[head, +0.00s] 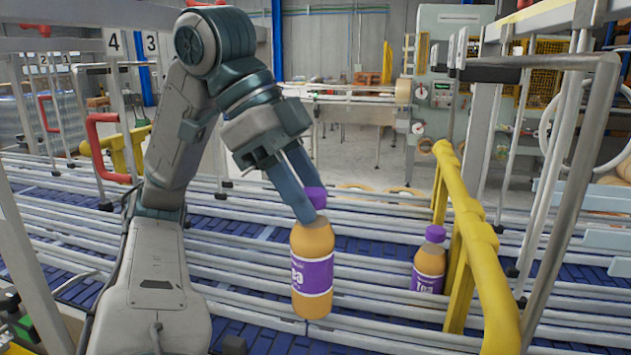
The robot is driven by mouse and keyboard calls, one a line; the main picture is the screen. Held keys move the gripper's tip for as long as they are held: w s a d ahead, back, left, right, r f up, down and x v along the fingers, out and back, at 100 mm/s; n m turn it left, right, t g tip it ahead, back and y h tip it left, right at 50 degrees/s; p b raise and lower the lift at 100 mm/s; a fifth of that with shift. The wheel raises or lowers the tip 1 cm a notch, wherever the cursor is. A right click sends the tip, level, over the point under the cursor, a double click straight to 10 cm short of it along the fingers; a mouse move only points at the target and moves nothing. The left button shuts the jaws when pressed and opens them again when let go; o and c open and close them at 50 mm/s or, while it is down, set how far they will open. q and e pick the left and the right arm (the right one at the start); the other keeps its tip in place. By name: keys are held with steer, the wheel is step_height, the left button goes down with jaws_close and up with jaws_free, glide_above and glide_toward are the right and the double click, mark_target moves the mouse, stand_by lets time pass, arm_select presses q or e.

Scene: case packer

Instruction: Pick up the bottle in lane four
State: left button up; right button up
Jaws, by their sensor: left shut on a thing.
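My left gripper (305,200) is shut on the purple cap of an orange tea bottle (312,255) with a purple label. The bottle hangs upright from the fingers, in front of the conveyor rails; the gap below it is hard to judge. A second, like bottle (429,262) stands to the right, beside the yellow rail, apart from my gripper. The lane sign "4" (114,42) is at the upper left. My right gripper is not in view.
A yellow guard rail (468,225) and grey posts stand at the right. Metal guide rails (385,288) run across the blue conveyor belts (265,342). A red handle (97,150) is at the left. A machine with gauges (440,95) stands behind.

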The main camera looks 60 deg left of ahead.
arm_select(q)
steer(key=s+d+p, duration=0.1)
steer(key=s+d, duration=0.3)
steer(key=s, duration=0.3)
steer(key=shift+s+d, duration=0.2)
steer(key=shift+s, duration=0.15)
stand_by(0.4)
